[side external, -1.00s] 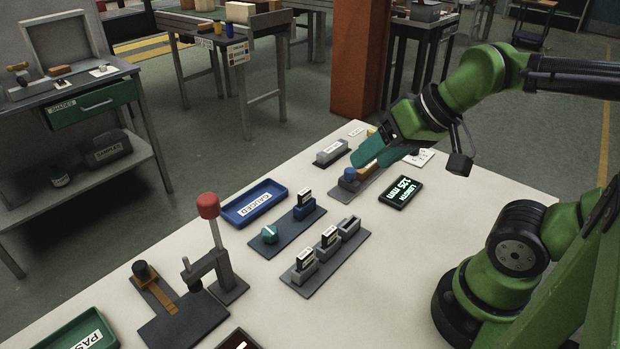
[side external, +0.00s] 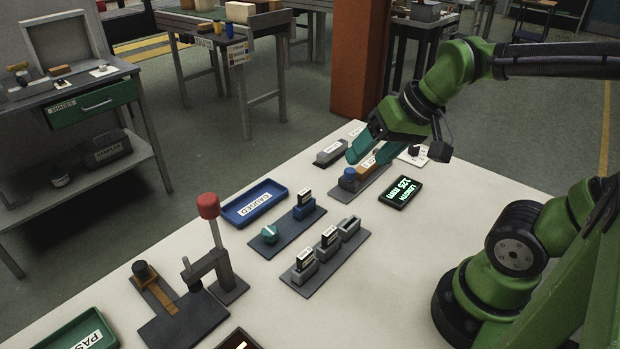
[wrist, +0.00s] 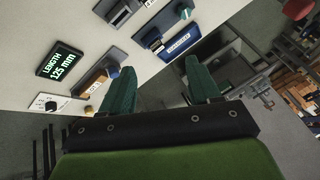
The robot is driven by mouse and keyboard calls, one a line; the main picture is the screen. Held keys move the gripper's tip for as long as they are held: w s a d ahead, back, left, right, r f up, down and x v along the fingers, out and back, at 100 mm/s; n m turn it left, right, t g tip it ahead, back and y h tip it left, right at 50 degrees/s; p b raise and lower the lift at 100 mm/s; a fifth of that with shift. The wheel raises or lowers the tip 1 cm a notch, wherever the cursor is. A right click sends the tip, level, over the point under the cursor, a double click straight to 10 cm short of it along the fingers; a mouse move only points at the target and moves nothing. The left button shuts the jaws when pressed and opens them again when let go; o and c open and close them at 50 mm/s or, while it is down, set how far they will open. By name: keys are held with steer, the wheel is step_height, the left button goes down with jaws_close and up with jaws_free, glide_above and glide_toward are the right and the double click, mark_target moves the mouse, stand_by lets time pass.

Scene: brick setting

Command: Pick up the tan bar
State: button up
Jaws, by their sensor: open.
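The tan bar (side external: 367,163) lies on a grey gauge base (side external: 374,184) with a blue knob (side external: 350,174) at its near end. In the wrist view the tan bar (wrist: 97,82) is left of the fingers, partly covered by a white label. My gripper (side external: 372,149) has teal fingers, open and empty, just above the bar in the side view and partly hiding it. In the wrist view the gap between the fingertips (wrist: 160,66) is to the right of the bar, not around it.
A display (side external: 401,192) reading LENGTH 125 mm sits beside the gauge. A blue tray (side external: 232,219), a blue holder plate (side external: 283,240), a grey slotted rack (side external: 333,264) and a red-knobbed lever press (side external: 207,206) stand on the white table. Its right side is mostly clear.

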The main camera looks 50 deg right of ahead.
steer(key=w+d+f+m+g, duration=0.25)
steer(key=w+d+m, duration=0.25)
steer(key=w+d, duration=0.55)
steer(key=m+g+h, duration=0.2)
steer(key=m+g, duration=0.2)
steer(key=m, duration=0.4)
glide_above(371, 161)
step_height(371, 161, down, 3)
steer(key=f, duration=1)
steer(key=shift+a+f, duration=0.25)
steer(key=shift+f, duration=0.05)
steer(key=shift+d+f, duration=0.15)
steer(key=shift+f, duration=1.3)
steer(key=shift+d+f, duration=0.15)
steer(key=shift+f, duration=1.25)
jaws_close()
